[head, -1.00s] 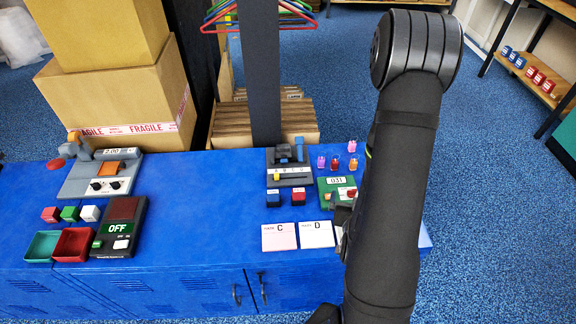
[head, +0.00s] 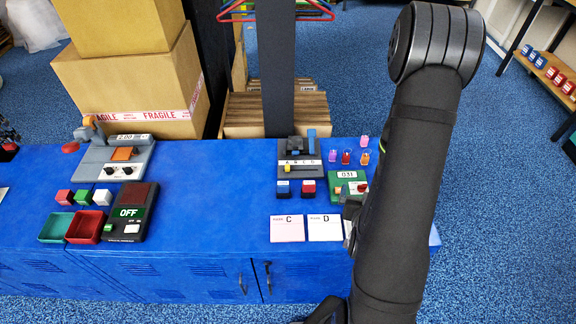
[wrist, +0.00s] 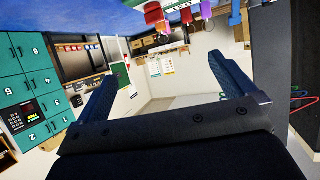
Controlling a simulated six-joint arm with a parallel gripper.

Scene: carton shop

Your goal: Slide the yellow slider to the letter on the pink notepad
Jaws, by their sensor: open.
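The dark slider panel (head: 301,174) stands at the back of the blue bench and carries a strip of letters A to D. Its yellow slider (head: 287,168) sits toward the left end, near A. Blue parts show behind the strip. The pink notepad (head: 287,229) lies at the bench front and reads C. A white notepad (head: 325,228) right of it reads D. My gripper is mostly hidden by my arm in the head view, right of the notepads. In the wrist view my gripper (wrist: 165,92) has its fingers wide apart with nothing between them.
A dark post (head: 278,75) rises behind the bench.

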